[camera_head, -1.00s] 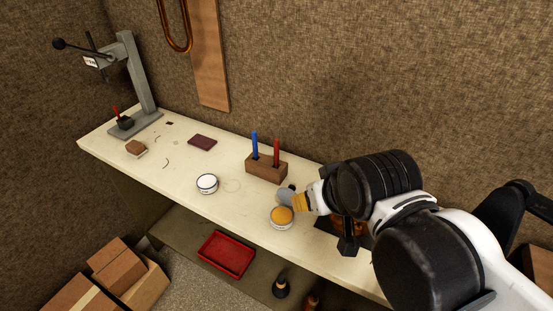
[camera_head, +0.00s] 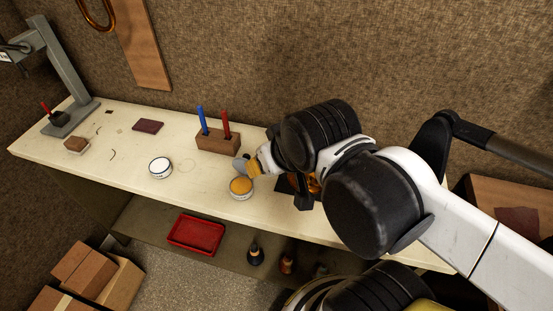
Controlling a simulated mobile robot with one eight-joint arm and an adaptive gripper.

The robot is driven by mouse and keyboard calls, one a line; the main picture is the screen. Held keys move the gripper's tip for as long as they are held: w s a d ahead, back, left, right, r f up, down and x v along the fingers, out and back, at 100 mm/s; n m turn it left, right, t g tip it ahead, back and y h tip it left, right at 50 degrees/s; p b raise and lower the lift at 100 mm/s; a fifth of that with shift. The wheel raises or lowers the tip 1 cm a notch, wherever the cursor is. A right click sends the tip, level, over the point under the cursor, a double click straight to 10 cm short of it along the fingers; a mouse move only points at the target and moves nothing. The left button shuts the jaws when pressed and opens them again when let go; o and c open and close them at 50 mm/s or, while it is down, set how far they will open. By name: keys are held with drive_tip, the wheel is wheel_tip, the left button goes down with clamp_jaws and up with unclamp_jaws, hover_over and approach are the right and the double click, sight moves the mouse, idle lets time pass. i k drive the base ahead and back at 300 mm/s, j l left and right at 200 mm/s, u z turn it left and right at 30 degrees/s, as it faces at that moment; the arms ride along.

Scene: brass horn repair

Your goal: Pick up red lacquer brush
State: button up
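The red lacquer brush (camera_head: 226,124) stands upright in a wooden block (camera_head: 217,144) on the bench, just right of a blue-handled one (camera_head: 202,121). Only its red upper part shows; the lower end is hidden in the block. My arm reaches in from the right. Its end, which I take to be my gripper (camera_head: 247,167), shows as a small grey and yellow part behind an orange-topped tin (camera_head: 241,188). It is apart from the brush, to its lower right in the picture. Its fingers are not clear, so I cannot tell whether it is open.
A white-topped tin (camera_head: 160,167) and a dark red pad (camera_head: 148,126) lie left on the bench (camera_head: 115,150). A grey press (camera_head: 66,75) stands at the far left, a small red-handled item by its base. A dark bench fixture (camera_head: 304,198) sits beneath my arm. A red tray (camera_head: 197,234) is below.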

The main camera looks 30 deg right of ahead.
sight(226, 129)
drive_tip(key=i+j+z, duration=0.2)
drive_tip(key=j+z, duration=0.2)
drive_tip(key=i+j+z, duration=0.15)
drive_tip(key=j+z, duration=0.2)
drive_tip(key=i+j+z, duration=0.1)
drive_tip(key=j+z, duration=0.3)
